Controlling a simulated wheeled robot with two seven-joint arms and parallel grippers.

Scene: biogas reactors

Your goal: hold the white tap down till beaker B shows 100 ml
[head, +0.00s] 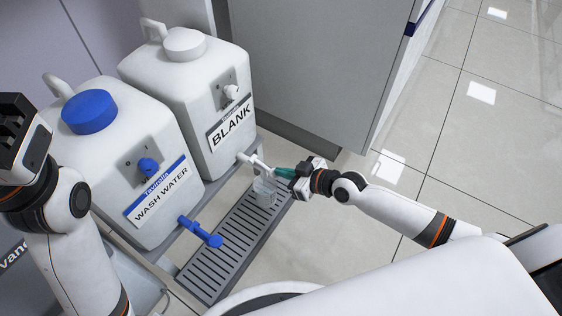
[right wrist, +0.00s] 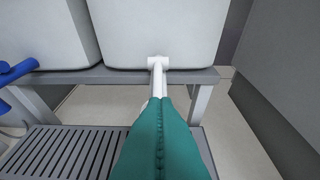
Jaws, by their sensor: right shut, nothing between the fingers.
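The white tap (head: 254,161) sticks out from the foot of the white BLANK container (head: 190,100); it also shows in the right wrist view (right wrist: 158,66). A small clear beaker (head: 264,190) stands on the grey slotted drip tray (head: 196,279) below the tap. I cannot read its letter, marks or liquid level. My right gripper (head: 279,172) is shut and empty, its teal fingers at the tap's outer end. In the right wrist view the fingers (right wrist: 160,103) overlap the tap's near end; I cannot tell if they touch. My left gripper (head: 14,122) is at the left edge, away from the tap.
A WASH WATER container (head: 125,165) with a blue cap stands left of BLANK, its blue tap (head: 203,233) reaching over the tray. A grey cabinet (head: 310,70) stands close behind, right of BLANK. The tiled floor (head: 480,180) at the right is clear.

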